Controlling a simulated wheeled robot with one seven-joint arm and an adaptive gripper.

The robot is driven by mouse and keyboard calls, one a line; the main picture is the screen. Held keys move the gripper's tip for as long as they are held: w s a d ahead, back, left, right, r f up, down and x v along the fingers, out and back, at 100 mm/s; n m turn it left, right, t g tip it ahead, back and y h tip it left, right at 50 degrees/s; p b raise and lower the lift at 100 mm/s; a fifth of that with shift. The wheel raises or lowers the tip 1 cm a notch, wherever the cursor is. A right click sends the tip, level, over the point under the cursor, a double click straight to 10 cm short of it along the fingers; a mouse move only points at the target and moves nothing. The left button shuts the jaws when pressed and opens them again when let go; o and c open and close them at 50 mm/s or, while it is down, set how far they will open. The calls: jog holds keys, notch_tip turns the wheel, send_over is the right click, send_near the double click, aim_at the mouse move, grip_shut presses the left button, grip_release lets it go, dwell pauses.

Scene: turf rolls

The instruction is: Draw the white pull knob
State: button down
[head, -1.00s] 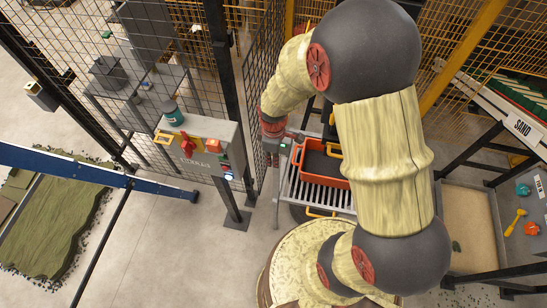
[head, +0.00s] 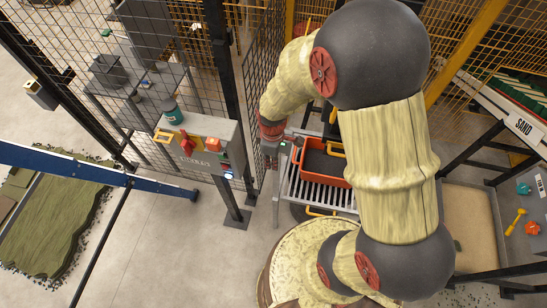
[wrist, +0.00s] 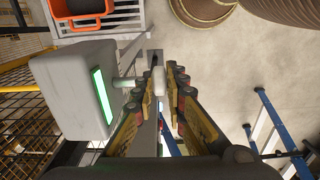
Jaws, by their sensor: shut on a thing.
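The white pull knob (wrist: 158,79) is a small pale cylinder between my fingertips in the wrist view. A pale stem (wrist: 124,82) runs from it towards a light grey box (wrist: 75,100) with a lit green strip (wrist: 103,97). My gripper (wrist: 158,88) is shut on the knob, with a finger on each side. In the head view, the end of my arm is beside the wire fence, and the knob and fingertips cannot be made out there.
An orange crate (head: 347,175) stands on a slatted metal stand (head: 318,194) close by. A wire mesh fence (head: 258,80) is at left. A control box (head: 196,145) with a red switch is mounted farther left. Open floor (head: 175,240) lies at lower left.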

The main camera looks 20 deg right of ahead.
jog(key=c, duration=1.9)
grip_release()
jog(key=shift+s+a, duration=0.1)
jog(key=shift+s, duration=0.1)
jog(key=shift+o, duration=0.5)
notch_tip(320, 180, up, 12)
jog(key=s+f+m+t+b, duration=0.2)
jog(key=s+m+b, duration=0.3)
jog(key=b, duration=0.6)
jog(key=s+f+m+t+b, duration=0.1)
jog(key=s+m+t+b, duration=0.2)
jog(key=b, duration=0.9)
jog(key=s+m, duration=0.2)
jog(key=s, duration=0.1)
jog(key=shift+s+d+f+m+t+b, duration=0.2)
jog(key=shift+s+f+m+t+b, duration=0.1)
jog(key=shift+s+f+m, duration=0.1)
